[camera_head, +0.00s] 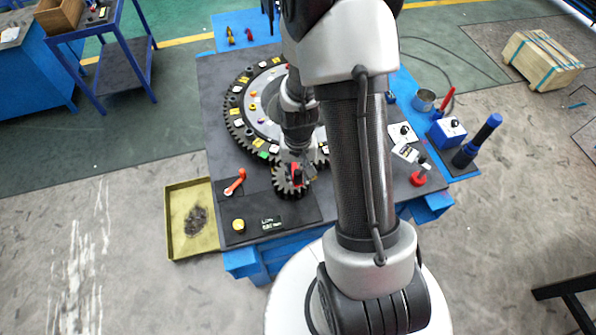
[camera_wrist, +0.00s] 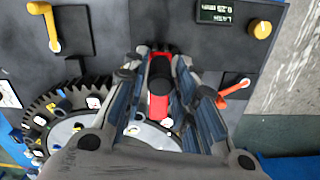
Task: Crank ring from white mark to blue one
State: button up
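The large dark toothed ring (camera_head: 236,124) lies flat on the stand's black plate, with white, yellow and other coloured tiles on it. A green tile (camera_head: 263,154) shows near its front edge. A white tile (camera_wrist: 93,102) shows in the wrist view; I cannot single out the blue mark. The small pinion gear (camera_head: 289,187) sits at the ring's front edge. My gripper (camera_head: 297,168) is over the pinion, pointing down. In the wrist view my gripper (camera_wrist: 162,62) has its fingertips close on both sides of the red crank handle (camera_wrist: 158,106), seemingly shut on it. My arm hides the ring's right side.
An orange-red lever (camera_head: 235,182), a yellow knob (camera_head: 238,225) and a small display (camera_head: 271,222) are on the plate left of the pinion. A yellow tray (camera_head: 176,228) is beside the stand.

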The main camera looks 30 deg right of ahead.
grip_shut()
